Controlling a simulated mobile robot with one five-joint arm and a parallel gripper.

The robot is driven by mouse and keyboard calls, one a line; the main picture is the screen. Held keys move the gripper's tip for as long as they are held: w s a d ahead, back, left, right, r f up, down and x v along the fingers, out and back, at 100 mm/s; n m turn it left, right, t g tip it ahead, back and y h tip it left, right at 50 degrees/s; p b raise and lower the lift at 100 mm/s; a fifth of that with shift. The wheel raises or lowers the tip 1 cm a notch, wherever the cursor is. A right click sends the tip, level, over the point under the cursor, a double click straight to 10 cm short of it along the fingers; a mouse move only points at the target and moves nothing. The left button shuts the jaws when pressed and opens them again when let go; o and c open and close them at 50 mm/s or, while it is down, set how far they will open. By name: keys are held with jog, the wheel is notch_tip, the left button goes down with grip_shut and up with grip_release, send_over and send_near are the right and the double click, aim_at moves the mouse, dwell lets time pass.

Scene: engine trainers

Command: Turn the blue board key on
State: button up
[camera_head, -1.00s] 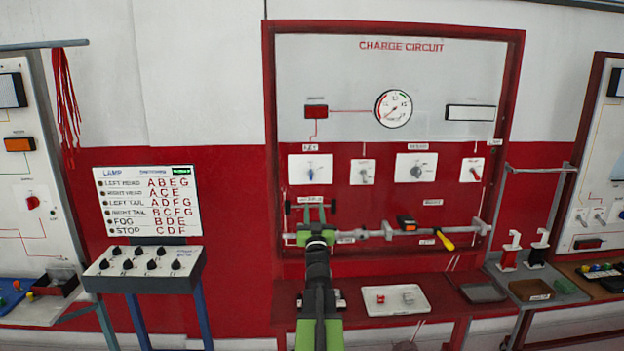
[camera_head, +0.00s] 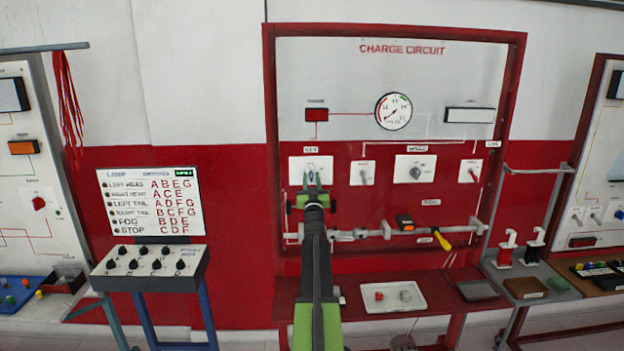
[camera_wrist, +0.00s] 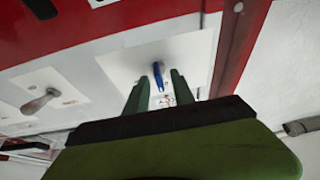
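The blue key (camera_wrist: 158,74) sticks out of a white square plate (camera_wrist: 190,58) in the wrist view. In the head view the plate (camera_head: 296,168) is at the left of the charge circuit board, and my gripper partly covers the key there. My gripper (camera_wrist: 157,84) is open, with its two green fingers on either side of the key. I cannot tell whether the fingers touch it. In the head view my gripper (camera_head: 311,182) reaches up in front of the plate.
A toggle plate (camera_head: 362,173), a knob plate (camera_head: 414,168) and a red switch (camera_head: 471,171) sit to the right of the key. A rail (camera_head: 350,235) with tools crosses below. A white tray (camera_head: 393,297) lies on the red shelf. A lamp switch box (camera_head: 150,265) stands left.

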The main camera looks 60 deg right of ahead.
grip_shut()
